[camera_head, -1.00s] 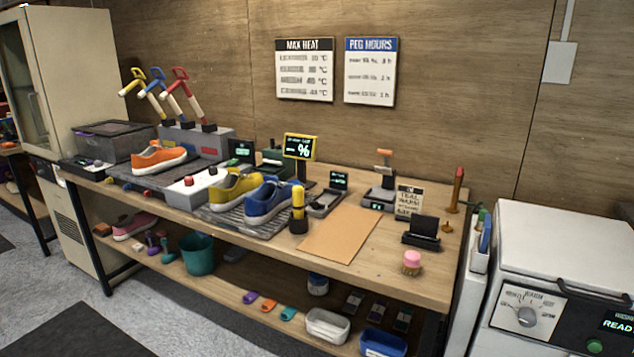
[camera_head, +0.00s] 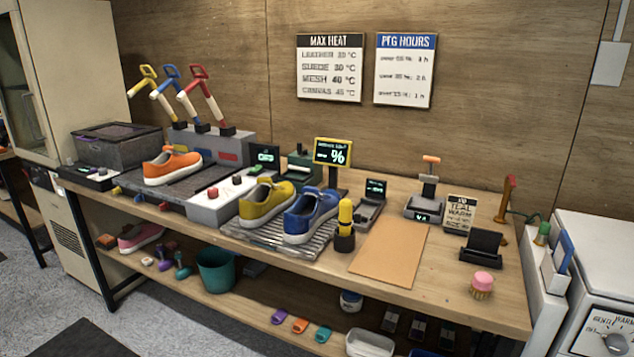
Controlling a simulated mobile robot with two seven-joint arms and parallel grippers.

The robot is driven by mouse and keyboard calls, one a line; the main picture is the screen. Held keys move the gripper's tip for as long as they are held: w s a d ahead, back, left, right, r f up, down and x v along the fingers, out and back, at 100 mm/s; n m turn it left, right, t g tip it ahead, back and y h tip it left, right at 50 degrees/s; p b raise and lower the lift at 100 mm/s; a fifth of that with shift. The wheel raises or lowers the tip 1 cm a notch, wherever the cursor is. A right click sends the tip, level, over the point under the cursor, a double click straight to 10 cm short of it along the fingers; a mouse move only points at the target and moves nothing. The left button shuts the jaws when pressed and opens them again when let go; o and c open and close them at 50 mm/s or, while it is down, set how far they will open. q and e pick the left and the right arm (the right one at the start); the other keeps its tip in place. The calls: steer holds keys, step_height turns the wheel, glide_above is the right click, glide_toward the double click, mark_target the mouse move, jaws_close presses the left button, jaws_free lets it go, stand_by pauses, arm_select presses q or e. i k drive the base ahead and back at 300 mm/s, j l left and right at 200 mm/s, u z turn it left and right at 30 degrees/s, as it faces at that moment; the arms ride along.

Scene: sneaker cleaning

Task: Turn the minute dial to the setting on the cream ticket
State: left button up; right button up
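The cream ticket (camera_head: 461,214) stands upright near the right end of the bench, behind a small black stand. I read "TEAL" and "WARM" on it; its lower line is too small to read. A white machine (camera_head: 592,243) stands at the right edge. Part of its round dial (camera_head: 615,342) shows in the bottom right corner, with "GENTLE" and "WARM" printed above it. No dial that I can see is clearly marked in minutes. Neither of my grippers is in view.
The wooden bench (camera_head: 447,272) carries an orange shoe (camera_head: 172,166), a yellow shoe (camera_head: 262,203), a blue shoe (camera_head: 312,214), a brown sheet (camera_head: 390,253) and a pink brush (camera_head: 482,284). A teal bucket (camera_head: 215,271) stands on the lower shelf. Grey floor lies in front.

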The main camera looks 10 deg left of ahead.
mark_target(102, 172)
steer(key=i+j, duration=0.15)
steer(key=j, duration=0.35)
steer(key=i+j+u, duration=0.15)
steer(key=j, duration=0.35)
steer(key=i+j, duration=0.15)
steer(key=j, duration=0.3)
steer(key=i+j+u, duration=0.15)
steer(key=j, duration=0.3)
steer(key=i+j, duration=0.25)
steer(key=j, duration=0.2)
steer(key=i+j+u, duration=0.1)
steer(key=j, duration=0.35)
steer(key=i+j+u, duration=0.1)
steer(key=i+j, duration=0.2)
steer(key=j, duration=0.15)
steer(key=i+j, duration=0.2)
steer(key=j, duration=0.2)
steer(key=u, duration=0.05)
